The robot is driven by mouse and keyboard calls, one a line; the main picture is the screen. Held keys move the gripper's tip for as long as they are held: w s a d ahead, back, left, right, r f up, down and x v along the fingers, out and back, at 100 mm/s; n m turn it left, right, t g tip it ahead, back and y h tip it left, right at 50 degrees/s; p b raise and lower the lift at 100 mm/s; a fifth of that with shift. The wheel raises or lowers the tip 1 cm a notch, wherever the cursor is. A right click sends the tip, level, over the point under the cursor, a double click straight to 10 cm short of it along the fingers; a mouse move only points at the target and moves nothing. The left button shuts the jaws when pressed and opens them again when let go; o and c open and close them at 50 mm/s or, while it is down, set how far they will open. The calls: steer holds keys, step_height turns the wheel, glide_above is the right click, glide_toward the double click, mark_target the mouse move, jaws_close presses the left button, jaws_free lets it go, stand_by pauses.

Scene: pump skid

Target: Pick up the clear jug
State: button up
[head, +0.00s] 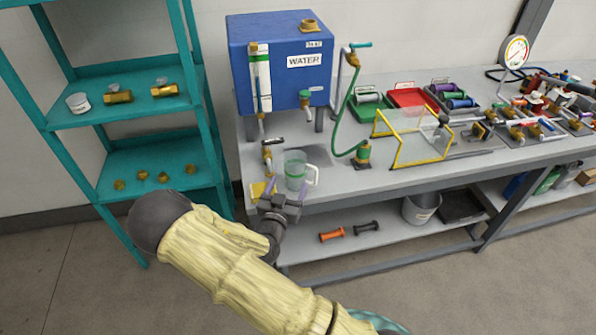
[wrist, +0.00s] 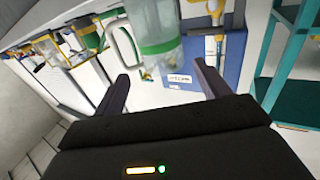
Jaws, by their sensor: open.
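The clear jug (head: 295,170) stands upright near the front edge of the grey bench, below the blue water tank. It has a green band and a white handle (head: 312,176) on its right side. In the wrist view the jug (wrist: 155,35) shows ahead of my gripper, with its handle (wrist: 122,48) to the left; its far end is cut off by the picture edge. My gripper (head: 285,190) is at the bench's front edge, just in front of the jug. In the wrist view my gripper (wrist: 163,80) is open, its fingers apart and nothing between them.
The blue water tank (head: 280,65) stands behind the jug, with a brass tap (head: 267,155) close to its left. A green hose (head: 345,125) and a yellow-framed clear guard (head: 410,138) are to the right. A teal shelf (head: 130,150) stands at the left.

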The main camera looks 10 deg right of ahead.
mark_target(292, 173)
steer(key=shift+x, duration=1.35)
steer(key=shift+p+x, duration=1.2)
steer(key=shift+x, duration=1.45)
steer(key=shift+a+f, duration=0.1)
steer(key=shift+f, duration=0.05)
steer(key=c, duration=0.8)
steer(key=shift+o, duration=0.2)
step_height(292, 173, up, 10)
steer(key=b, duration=0.1)
steer(key=shift+b, duration=0.3)
